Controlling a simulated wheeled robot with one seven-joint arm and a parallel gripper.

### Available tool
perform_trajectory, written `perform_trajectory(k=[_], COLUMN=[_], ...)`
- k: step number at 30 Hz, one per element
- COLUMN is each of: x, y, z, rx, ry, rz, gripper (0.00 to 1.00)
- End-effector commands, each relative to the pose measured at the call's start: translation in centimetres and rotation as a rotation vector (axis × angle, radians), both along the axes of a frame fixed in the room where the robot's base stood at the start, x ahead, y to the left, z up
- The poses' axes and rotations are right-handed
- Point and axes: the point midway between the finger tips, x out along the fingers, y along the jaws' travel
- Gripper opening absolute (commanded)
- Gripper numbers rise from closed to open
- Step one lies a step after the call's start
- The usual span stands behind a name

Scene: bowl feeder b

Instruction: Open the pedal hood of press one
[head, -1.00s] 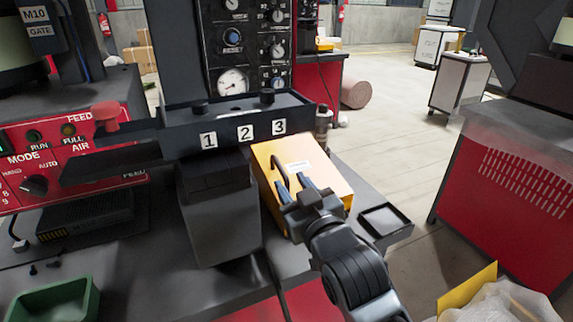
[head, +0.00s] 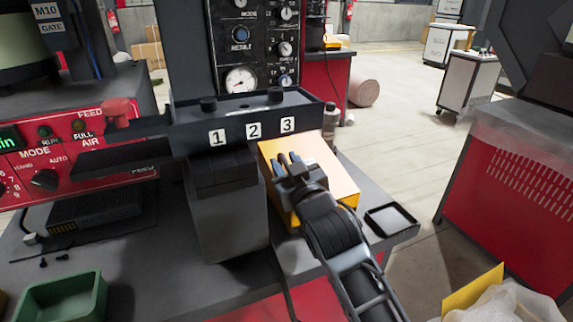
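A yellow box-like hood (head: 335,185) with a pale label sits on the dark table, right of a dark grey block. It looks closed; I cannot tell whether its lid edge has lifted. I take it to be the pedal hood, though nothing readable on it says so. My gripper (head: 286,160), with blue fingers, is over the hood's upper left part, where its dark curved handle is. The handle is mostly hidden by the fingers. I cannot tell whether they touch it or have shut on it.
A dark shelf with labels 1, 2 and 3 (head: 252,131) overhangs just behind the hood. The grey block (head: 228,215) stands close on its left. A small black tray (head: 391,219) lies to the right. A green bin (head: 62,298) is at front left.

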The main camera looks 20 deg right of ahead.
Motion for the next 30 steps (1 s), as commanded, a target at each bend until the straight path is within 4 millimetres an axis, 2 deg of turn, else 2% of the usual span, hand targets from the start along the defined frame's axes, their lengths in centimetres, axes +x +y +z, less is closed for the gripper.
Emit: perform_trajectory(k=[2, 10, 23, 30], x=[-0.01, -0.02, -0.03, -0.04], y=[0.00, -0.02, -0.07, -0.38], z=[0.00, 0.00, 0.00, 0.66], rx=[0.000, 0.000, 0.000, 0.033], ry=[0.000, 0.000, 0.000, 0.000], rz=[0.000, 0.000, -0.001, -0.001], gripper=[0.26, 0.00, 0.00, 0.00])
